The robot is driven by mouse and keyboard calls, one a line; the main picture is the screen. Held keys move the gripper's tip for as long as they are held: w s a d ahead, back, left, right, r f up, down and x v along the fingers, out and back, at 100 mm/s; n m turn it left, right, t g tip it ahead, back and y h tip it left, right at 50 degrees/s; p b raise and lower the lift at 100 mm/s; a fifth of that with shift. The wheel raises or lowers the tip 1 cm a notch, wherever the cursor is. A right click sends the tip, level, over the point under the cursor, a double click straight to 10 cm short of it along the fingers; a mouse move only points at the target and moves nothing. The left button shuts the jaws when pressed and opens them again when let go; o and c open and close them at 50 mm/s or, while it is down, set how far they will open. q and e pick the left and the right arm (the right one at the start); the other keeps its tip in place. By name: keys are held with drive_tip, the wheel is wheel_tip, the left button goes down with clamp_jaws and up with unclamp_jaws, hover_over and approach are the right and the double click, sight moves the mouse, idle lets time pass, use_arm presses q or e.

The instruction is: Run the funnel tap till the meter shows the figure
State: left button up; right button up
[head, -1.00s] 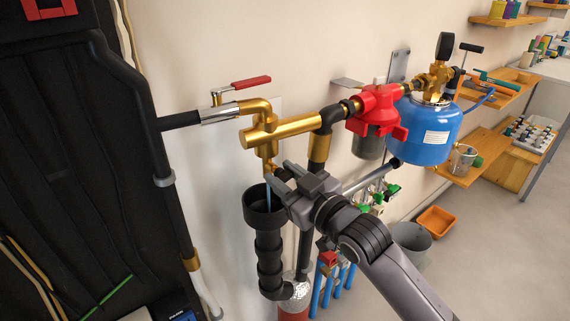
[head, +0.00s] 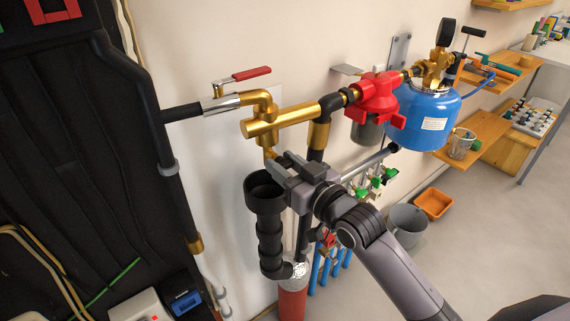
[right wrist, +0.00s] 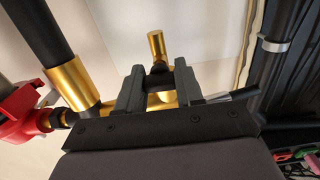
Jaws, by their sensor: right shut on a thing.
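The brass funnel tap (head: 268,153) hangs from the brass pipe, above the black funnel (head: 264,188). My right gripper (head: 280,168) is shut on the tap's handle, which its fingers mostly hide in the head view. In the right wrist view the fingers (right wrist: 160,88) stand on either side of a dark piece, with the tap's brass end (right wrist: 157,46) beyond. No water stream shows over the funnel. A round pressure gauge (head: 446,32) stands above the blue tank, its face turned away. A small blue display (head: 187,303) is at the lower left, too small to read. My left gripper is out of view.
A red-handled valve (head: 250,74) sits on the pipe at left. A red filter (head: 376,97) and blue tank (head: 424,122) are to the right. Green-handled valves (head: 378,180) lie behind my arm. A grey bucket (head: 406,220) and orange tray (head: 434,203) stand on the floor.

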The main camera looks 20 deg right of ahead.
drive_tip(key=o, duration=1)
drive_tip(key=shift+o, duration=0.2)
drive_tip(key=shift+s, duration=0.1)
drive_tip(key=v, duration=0.7)
drive_tip(key=shift+b, duration=0.3)
drive_tip(key=s+f+g+h, duration=0.1)
drive_tip(key=s+f+g, duration=0.1)
drive_tip(key=s+f, duration=0.4)
drive_tip(key=s+d+f+m+g+h, duration=0.1)
drive_tip(key=s+f, duration=0.4)
drive_tip(key=f, duration=0.6)
drive_tip(key=s+d+f+g+h+p, duration=0.1)
drive_tip(key=s+f+g+h, duration=0.1)
drive_tip(key=s+f, duration=0.4)
wheel_tip(320, 180, down, 4)
drive_tip(key=shift+s+d+r+g, duration=0.15)
drive_tip(key=shift+s+r+g, duration=0.15)
drive_tip(key=shift+g, duration=0.5)
